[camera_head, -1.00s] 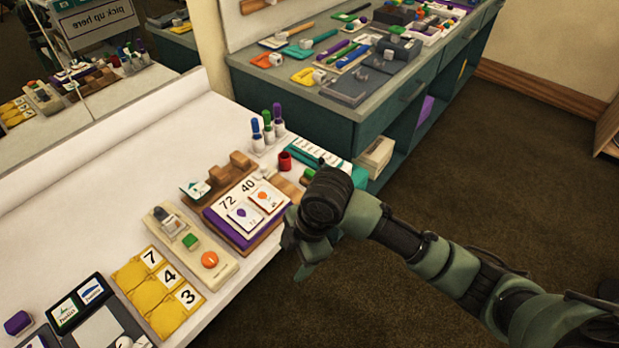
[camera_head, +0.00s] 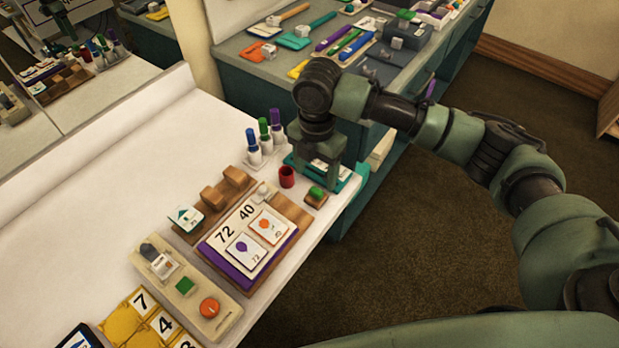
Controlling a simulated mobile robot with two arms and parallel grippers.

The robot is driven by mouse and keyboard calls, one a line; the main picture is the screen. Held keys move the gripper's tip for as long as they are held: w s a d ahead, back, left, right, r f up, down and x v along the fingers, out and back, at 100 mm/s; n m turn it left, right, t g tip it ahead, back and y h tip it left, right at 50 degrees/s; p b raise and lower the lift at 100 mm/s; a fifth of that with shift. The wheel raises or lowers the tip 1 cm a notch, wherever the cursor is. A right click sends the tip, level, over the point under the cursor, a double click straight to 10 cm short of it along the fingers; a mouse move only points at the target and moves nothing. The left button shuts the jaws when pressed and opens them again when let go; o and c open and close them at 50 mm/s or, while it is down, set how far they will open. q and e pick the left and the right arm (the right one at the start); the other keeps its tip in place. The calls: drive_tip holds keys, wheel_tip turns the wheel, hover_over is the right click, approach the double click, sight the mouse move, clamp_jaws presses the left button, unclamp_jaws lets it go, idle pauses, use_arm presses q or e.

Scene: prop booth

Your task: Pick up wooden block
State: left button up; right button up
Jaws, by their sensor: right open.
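Two brown wooden blocks, a nearer one (camera_head: 212,197) and a farther one (camera_head: 236,178), stand on a wooden board at the back of the purple card stand. A small wooden block with a green top (camera_head: 315,198) lies near the table's right edge. My right gripper (camera_head: 318,174) points down over the teal tray (camera_head: 347,174), just behind the green-topped block. It is open, with nothing seen between its fingers, and it hides part of the tray. I cannot tell its exact height. My left gripper is out of view.
A red cup (camera_head: 287,177) and several capped markers (camera_head: 264,139) stand left of the gripper. The purple card stand (camera_head: 224,262) and a cream button panel (camera_head: 195,300) are nearer. The white table (camera_head: 100,230) is clear at left. A teal cabinet is behind.

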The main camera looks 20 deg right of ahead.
sight(316, 190)
drive_tip(key=shift+s+f, duration=0.15)
drive_tip(key=shift+f, duration=0.2)
drive_tip(key=f, duration=0.1)
drive_tip(key=s+f, duration=0.1)
drive_tip(key=shift+f+p, duration=0.3)
drive_tip(key=f, duration=0.2)
drive_tip(key=shift+w+f, duration=0.25)
drive_tip(key=shift+f, duration=0.75)
drive_tip(key=c, duration=1.4)
clamp_jaws()
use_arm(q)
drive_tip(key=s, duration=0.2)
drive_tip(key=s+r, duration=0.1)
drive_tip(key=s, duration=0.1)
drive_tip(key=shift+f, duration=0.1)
use_arm(e)
drive_tip(key=shift+r, duration=0.15)
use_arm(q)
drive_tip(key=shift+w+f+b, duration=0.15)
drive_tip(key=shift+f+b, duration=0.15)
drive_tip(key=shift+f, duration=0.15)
use_arm(e)
wheel_tip(316, 190, up, 20)
